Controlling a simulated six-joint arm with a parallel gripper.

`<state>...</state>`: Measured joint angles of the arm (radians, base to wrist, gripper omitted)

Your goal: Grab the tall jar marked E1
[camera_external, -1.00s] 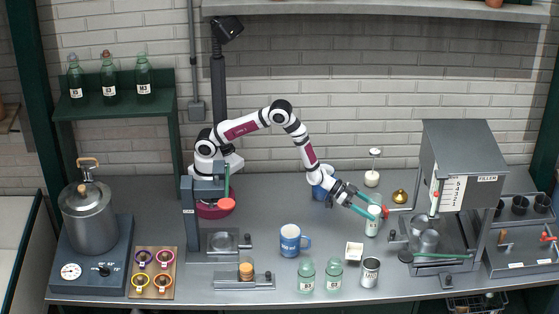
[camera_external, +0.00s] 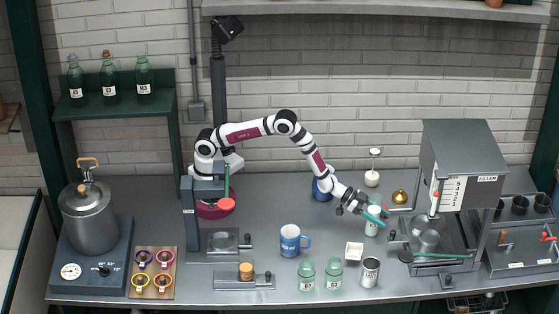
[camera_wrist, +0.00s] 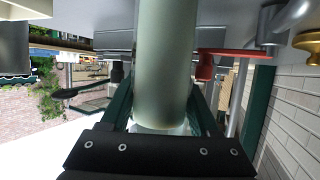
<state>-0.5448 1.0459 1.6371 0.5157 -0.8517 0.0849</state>
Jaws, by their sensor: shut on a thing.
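A tall, pale green glass jar (camera_external: 371,229) stands on the counter just left of the filler. Its upper part is hidden behind my gripper (camera_external: 375,216), which is around it from above left with its teal fingers shut on it. In the wrist view the jar (camera_wrist: 165,65) fills the middle, between the two dark green fingers of my gripper (camera_wrist: 163,110). Its label is too small to read in the external view and does not show in the wrist view.
The grey filler (camera_external: 462,165) stands close to the right. A blue mug (camera_external: 290,240) is to the left. A brass bell (camera_external: 399,196) and white dispenser (camera_external: 372,178) stand behind.

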